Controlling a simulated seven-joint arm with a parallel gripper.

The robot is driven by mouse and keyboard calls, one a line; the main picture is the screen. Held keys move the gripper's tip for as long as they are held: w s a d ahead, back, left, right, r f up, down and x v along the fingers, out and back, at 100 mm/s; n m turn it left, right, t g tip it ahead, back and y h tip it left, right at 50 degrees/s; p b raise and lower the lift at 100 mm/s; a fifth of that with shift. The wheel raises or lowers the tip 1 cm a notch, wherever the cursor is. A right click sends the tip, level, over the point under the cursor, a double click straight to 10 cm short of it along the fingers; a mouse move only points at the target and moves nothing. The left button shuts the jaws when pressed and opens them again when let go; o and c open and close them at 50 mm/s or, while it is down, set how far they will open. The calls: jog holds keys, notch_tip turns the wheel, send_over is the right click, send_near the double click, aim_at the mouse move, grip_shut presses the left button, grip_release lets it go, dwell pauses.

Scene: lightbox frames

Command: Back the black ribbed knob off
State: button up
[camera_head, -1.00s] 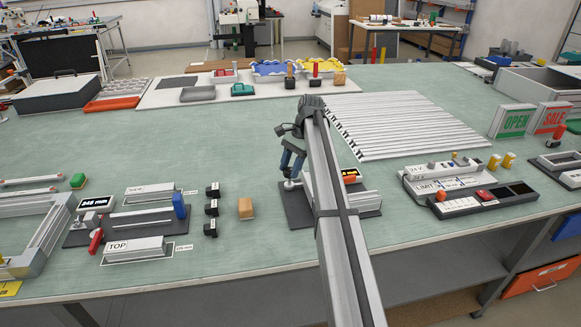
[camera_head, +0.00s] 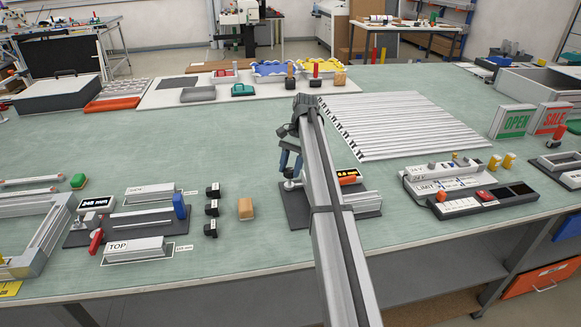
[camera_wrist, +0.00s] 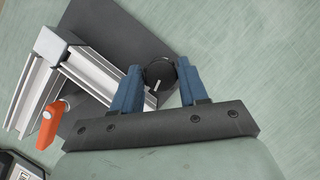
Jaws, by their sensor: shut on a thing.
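The black ribbed knob (camera_wrist: 159,73) shows in the wrist view as a dark round cap with a pale pointer line. My gripper (camera_wrist: 157,82) has its two blue fingers closed on either side of the knob. In the head view my gripper (camera_head: 289,170) reaches down to the left end of a small fixture on a dark base plate (camera_head: 297,210). There the knob is mostly hidden by the fingers. The fixture's metal profile (camera_wrist: 84,70) and orange lever (camera_wrist: 50,124) lie left of the fingers in the wrist view.
Black blocks (camera_head: 211,208) and a wooden block (camera_head: 245,208) lie to the left. A control panel (camera_head: 470,198) stands to the right. White profiles (camera_head: 400,125) lie behind.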

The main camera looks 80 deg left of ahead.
jog(key=o, duration=1.1)
jog(key=shift+c, duration=0.2)
jog(key=shift+r, duration=0.1)
jog(key=shift+w+a+r, duration=0.2)
jog(key=shift+r, duration=0.3)
jog(key=w+a, duration=0.8)
jog(key=shift+w, duration=0.4)
jog(key=shift+f, duration=0.1)
